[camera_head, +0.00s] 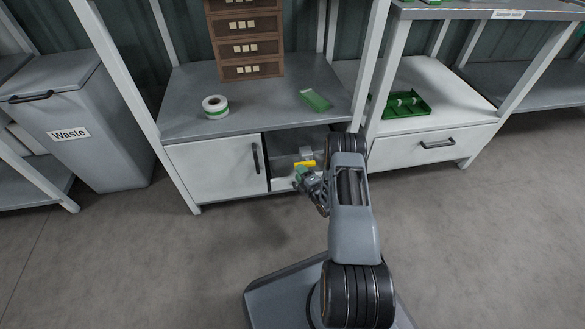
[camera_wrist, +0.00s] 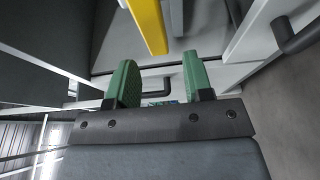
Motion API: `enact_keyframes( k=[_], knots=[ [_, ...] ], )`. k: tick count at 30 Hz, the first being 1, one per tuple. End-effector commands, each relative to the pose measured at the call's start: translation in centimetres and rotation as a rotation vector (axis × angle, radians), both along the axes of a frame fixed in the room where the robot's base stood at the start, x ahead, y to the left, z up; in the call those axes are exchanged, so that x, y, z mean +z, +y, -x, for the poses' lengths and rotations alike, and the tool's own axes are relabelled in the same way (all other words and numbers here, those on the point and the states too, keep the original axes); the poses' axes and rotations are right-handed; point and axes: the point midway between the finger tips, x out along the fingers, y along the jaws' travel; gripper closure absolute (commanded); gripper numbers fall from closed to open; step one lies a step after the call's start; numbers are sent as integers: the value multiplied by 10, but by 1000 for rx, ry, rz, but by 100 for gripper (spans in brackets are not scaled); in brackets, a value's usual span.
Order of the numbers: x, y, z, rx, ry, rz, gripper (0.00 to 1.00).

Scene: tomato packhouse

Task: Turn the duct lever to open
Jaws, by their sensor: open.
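The duct lever is a yellow bar (camera_head: 305,163) in the open compartment under the middle bench. In the wrist view the yellow lever (camera_wrist: 148,22) is at the top, its end pointing down and right, just beyond the fingertips. A grey fitting (camera_head: 305,152) shows behind it. My gripper (camera_head: 301,177) is at the compartment opening, close to the lever. In the wrist view its two green fingers (camera_wrist: 160,75) are apart with nothing gripped between them. Whether a finger touches the lever, I cannot tell. My arm hides the compartment's right part in the head view.
A white cabinet door (camera_head: 212,168) with a dark handle stands left of the opening. A white drawer (camera_head: 430,148) is to the right. Tape (camera_head: 215,107) and a green block (camera_head: 316,100) lie on the bench shelf above. A grey waste bin (camera_head: 95,125) stands left. The floor in front is clear.

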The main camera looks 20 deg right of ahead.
Motion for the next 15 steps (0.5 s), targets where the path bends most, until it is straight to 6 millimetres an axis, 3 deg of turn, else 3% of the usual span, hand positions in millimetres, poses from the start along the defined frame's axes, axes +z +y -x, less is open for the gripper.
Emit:
enact_keyframes(
  k=[6, 15],
  knots=[
    [-2, 8, -34, 2, -1, 0, 53],
    [0, 11, -56, 1, 1, -1, 53]
  ],
)
